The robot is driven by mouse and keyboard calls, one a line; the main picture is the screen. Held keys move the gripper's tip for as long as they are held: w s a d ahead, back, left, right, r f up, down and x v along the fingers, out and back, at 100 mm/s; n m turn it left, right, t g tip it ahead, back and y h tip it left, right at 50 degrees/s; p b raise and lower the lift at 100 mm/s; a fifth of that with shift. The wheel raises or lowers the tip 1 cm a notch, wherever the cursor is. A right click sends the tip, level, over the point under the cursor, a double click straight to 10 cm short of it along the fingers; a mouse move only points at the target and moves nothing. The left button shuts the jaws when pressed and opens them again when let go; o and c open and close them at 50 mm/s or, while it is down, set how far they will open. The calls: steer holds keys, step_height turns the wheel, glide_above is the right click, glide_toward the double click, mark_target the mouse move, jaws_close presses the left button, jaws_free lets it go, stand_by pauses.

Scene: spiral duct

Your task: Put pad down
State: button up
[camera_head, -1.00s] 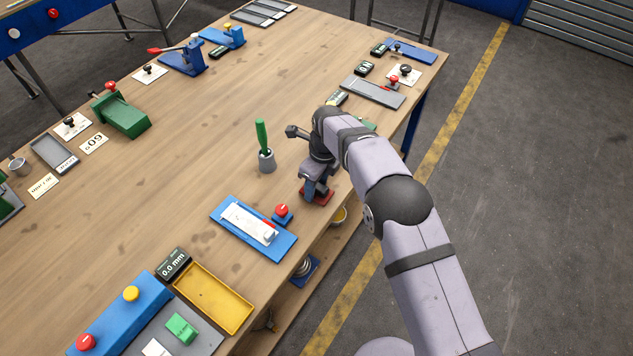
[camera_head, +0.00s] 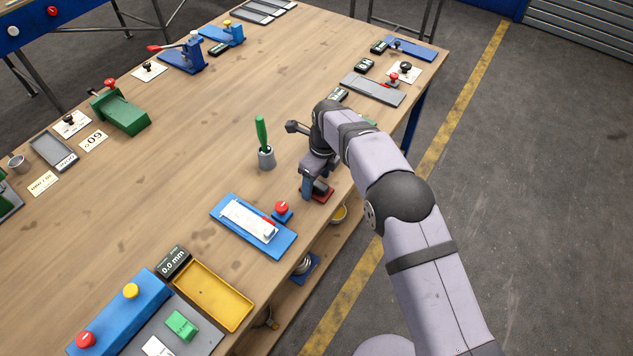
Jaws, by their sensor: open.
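A small dark block (camera_head: 321,187), which may be the pad, sits on a red base (camera_head: 324,197) near the table's right edge. My gripper (camera_head: 309,191) points down just left of the dark block. Its jaws are open. Part of the block and base is hidden by the gripper, and I cannot tell whether the fingers touch them.
A blue board (camera_head: 284,245) with a white piece and a red knob (camera_head: 281,208) lies to the lower left. A yellow tray (camera_head: 213,296) is at the front. The middle of the table (camera_head: 190,170) is clear.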

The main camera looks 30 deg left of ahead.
mark_target(324, 185)
step_height(324, 185, up, 11)
steer(key=d+b, duration=0.1)
steer(key=b, duration=0.1)
steer(key=shift+d+b, duration=0.2)
steer(key=shift+b, duration=0.1)
steer(key=shift+r, duration=0.1)
steer(key=w+d+r+n, duration=0.15)
steer(key=d+n, duration=0.25)
steer(key=d, duration=0.9)
steer(key=w+d+n, duration=0.2)
steer(key=d+n, duration=0.2)
steer(key=d, duration=0.8)
steer(key=s+d+f+n, duration=0.2)
steer(key=s+d+n, duration=0.3)
steer(key=s+d, duration=0.4)
steer(key=s+d+f+n+h, duration=0.1)
steer(key=s+d+f+n, duration=0.2)
steer(key=s+d, duration=0.6)
steer(key=d+n, duration=0.2)
steer(key=d, duration=0.1)
